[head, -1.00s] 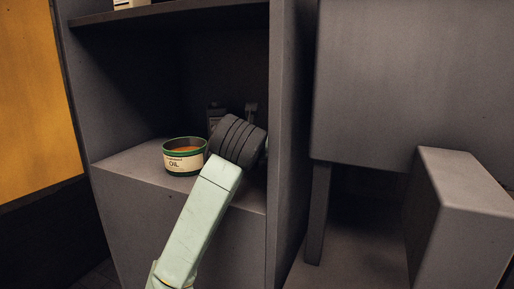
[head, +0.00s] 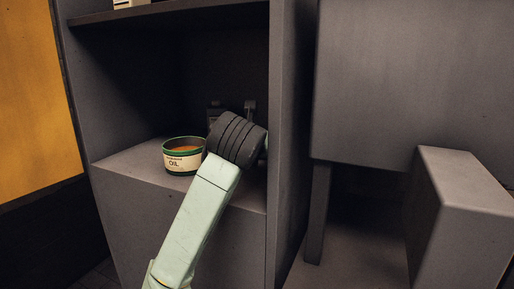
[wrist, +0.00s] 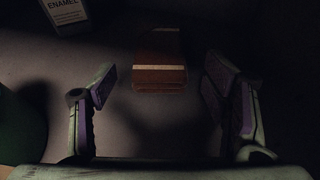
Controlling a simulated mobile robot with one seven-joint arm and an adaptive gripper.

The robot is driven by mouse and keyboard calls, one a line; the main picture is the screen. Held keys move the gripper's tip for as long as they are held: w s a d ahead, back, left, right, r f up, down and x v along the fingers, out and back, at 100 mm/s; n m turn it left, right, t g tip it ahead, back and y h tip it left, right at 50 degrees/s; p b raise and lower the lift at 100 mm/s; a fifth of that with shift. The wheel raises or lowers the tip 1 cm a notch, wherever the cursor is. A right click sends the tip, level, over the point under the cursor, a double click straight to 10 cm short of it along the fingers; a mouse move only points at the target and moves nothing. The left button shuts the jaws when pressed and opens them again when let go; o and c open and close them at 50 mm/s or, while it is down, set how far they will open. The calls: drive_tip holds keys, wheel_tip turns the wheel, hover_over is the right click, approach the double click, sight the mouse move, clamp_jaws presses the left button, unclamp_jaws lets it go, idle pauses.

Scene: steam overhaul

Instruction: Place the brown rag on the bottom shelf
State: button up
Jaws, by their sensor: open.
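The brown rag (wrist: 160,66) shows in the wrist view as a folded reddish-brown piece with a pale stripe. It lies on a grey surface, ahead of and between my fingers, touching neither. My gripper (wrist: 160,84) is open and empty, with one finger on each side of the picture. In the head view my gripper (head: 232,108) is inside the cabinet, mostly hidden behind my dark wrist. The rag is not visible there. The bottom shelf (head: 128,164) is the grey ledge under the oil tin.
A green-rimmed oil tin (head: 184,158) stands on the ledge just left of my wrist. A box labelled ENAMEL (wrist: 66,14) is at the upper left in the wrist view. The cabinet's right wall (head: 287,130) is close to my wrist. An upper shelf (head: 170,12) is above.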

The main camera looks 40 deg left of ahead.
drive_tip(key=v, duration=1)
drive_tip(key=shift+s+d+r+b, duration=0.15)
drive_tip(key=shift+s+d+b, duration=0.05)
drive_tip(key=shift+s+b, duration=0.15)
drive_tip(key=shift+s, duration=0.1)
